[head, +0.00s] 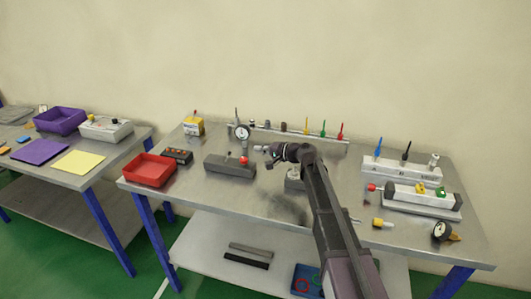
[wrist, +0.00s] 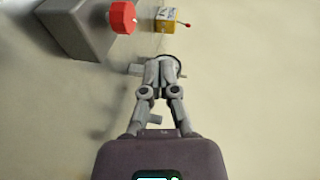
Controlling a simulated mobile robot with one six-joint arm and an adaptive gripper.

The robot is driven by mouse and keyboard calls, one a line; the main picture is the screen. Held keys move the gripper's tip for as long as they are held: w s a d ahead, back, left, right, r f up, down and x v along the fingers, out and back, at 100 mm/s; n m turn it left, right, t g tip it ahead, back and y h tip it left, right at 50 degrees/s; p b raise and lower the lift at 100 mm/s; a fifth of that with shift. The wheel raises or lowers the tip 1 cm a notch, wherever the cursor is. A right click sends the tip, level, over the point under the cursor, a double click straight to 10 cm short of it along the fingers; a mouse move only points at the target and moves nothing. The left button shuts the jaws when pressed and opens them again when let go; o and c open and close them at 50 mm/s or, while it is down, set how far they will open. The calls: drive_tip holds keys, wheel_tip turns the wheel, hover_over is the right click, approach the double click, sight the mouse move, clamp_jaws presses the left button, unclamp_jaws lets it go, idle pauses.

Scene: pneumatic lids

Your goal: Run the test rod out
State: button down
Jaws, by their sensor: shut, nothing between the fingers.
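I cannot tell for certain which part is the test rod. A long pale unit (head: 412,198) at the right of the bench carries yellow and green parts on top, with a red end (head: 371,187) on its left. A grey block (head: 230,165) with a red knob (head: 243,160) stands left of my gripper (head: 264,148); the knob also shows in the wrist view (wrist: 122,17). A yellow box (head: 193,127) with a red-tipped lever stands farther back, also in the wrist view (wrist: 165,20). My gripper (wrist: 160,66) is shut and empty, above the bench and apart from the knob.
A red tray (head: 150,170) and a dark button box (head: 178,155) lie left. A dial gauge (head: 242,132) stands behind the grey block, near a rail (head: 290,132) with coloured tools. Another gauge (head: 439,232) lies front right.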

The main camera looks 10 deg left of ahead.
drive_tip(key=b+x, duration=0.1)
drive_tip(key=x, duration=0.4)
drive_tip(key=shift+w+a+f, duration=0.15)
drive_tip(key=shift+a+f, duration=0.05)
drive_tip(key=shift+a, duration=0.05)
drive_tip(key=shift+s+a+f, duration=0.15)
drive_tip(key=shift+s+a, duration=0.55)
drive_tip(key=shift+a, duration=0.15)
drive_tip(key=shift+s+a+f+b, duration=0.1)
drive_tip(key=shift+s+a+b, duration=0.3)
drive_tip(key=shift+a, duration=0.35)
drive_tip(key=shift+w+d, duration=0.15)
drive_tip(key=shift+d, duration=0.1)
drive_tip(key=shift+p, duration=0.45)
drive_tip(key=shift+a, duration=0.1)
